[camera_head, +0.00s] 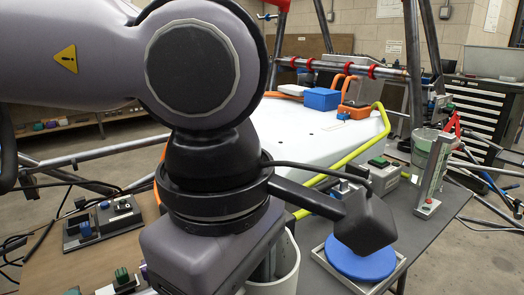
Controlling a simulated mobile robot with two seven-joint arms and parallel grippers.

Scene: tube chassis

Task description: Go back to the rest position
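My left arm (200,80) comes in from the left and fills much of the left half of the head view, close to the camera. It bends down at a large round joint to a black wrist (215,185). The grey link below the wrist runs off the bottom edge, and no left fingertips show. A black bracket (362,220), which looks like part of this wrist, reaches right over a blue disc (362,264) and hides part of it. I cannot tell if they touch. My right arm and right gripper are not in view.
The blue disc is at a square metal tray (322,258) on the grey table (425,235). A white panel (330,145) with a yellow tube (350,158) lies behind. Switch boxes (95,222) stand at left. A clear-sided upright fixture (432,172) and drawer cabinet (480,105) are right.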

